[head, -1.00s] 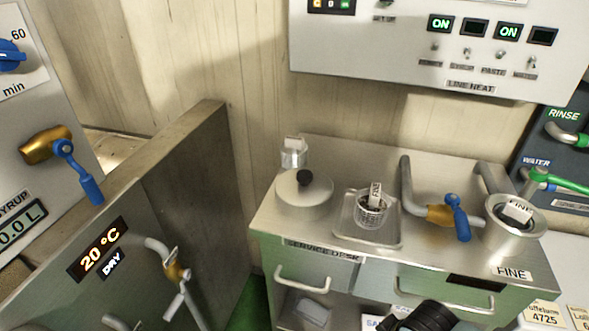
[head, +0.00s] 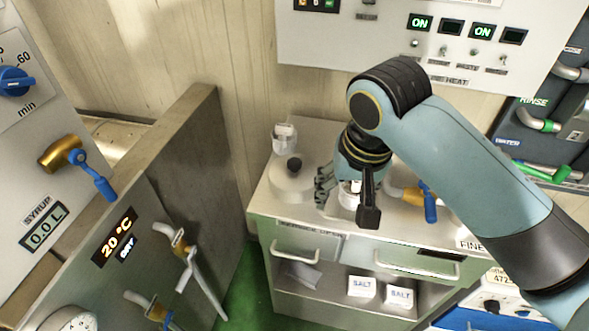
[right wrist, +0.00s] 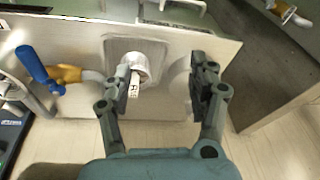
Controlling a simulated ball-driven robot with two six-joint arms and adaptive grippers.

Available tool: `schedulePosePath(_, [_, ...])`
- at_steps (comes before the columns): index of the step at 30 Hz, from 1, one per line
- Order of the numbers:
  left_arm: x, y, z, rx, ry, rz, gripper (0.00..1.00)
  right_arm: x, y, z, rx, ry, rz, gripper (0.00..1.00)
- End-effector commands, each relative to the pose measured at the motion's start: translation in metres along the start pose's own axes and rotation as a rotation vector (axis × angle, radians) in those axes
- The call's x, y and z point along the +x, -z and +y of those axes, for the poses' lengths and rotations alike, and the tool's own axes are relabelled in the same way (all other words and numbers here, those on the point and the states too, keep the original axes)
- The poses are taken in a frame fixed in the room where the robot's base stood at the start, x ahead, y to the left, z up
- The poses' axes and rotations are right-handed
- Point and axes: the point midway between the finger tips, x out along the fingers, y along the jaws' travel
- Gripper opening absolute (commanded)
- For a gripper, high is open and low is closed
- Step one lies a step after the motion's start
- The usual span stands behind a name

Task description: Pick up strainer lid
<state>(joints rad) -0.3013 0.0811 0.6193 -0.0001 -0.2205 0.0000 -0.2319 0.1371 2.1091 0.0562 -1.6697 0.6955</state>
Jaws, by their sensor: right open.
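The strainer lid, a round pale metal lid with a black knob (head: 292,177), sits at the left of the service desk top. Beside it, a strainer basket with a FINE tag (head: 350,190) stands in a shallow square tray, partly hidden by my right gripper. My right gripper (head: 343,190) is open and empty above the tray, just right of the lid. In the right wrist view its fingers (right wrist: 165,70) are apart, with the basket (right wrist: 138,68) by the left finger and part of a round pale rim, likely the lid (right wrist: 179,78), behind the right finger. My left gripper is out of view.
A small metal cup with a tag (head: 284,137) stands behind the lid. A blue-handled valve (head: 430,205) is right of the tray. A control panel (head: 400,30) hangs above the desk. A metal wall panel (head: 195,150) stands to the left, with a gap before the desk.

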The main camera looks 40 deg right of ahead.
Motion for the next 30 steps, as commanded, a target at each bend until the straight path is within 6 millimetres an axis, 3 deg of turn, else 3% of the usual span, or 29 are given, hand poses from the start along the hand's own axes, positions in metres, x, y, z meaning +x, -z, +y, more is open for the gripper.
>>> schedulePosePath(8, [-0.001,0.001,0.0,0.0,0.0,0.001,0.0,0.019,0.077,-0.04,0.628,-0.065,-0.068,0.59])
schedulePosePath(12, [-0.001,0.001,0.0,0.0,0.0,0.001,0.0,0.016,0.123,-0.063,1.033,-0.129,-0.103,0.59])
schedulePosePath(15, [-0.001,0.002,0.0,0.0,0.0,0.002,0.0,0.011,0.144,-0.074,1.236,-0.168,-0.117,0.59])
schedulePosePath(20, [-0.001,0.002,0.0,0.0,0.0,0.003,0.0,0.011,0.156,-0.081,1.387,-0.202,-0.125,0.59])
schedulePosePath(30, [-0.002,0.003,0.001,-0.001,-0.001,0.003,0.0,0.058,0.147,-0.078,1.403,-0.205,-0.125,0.59])
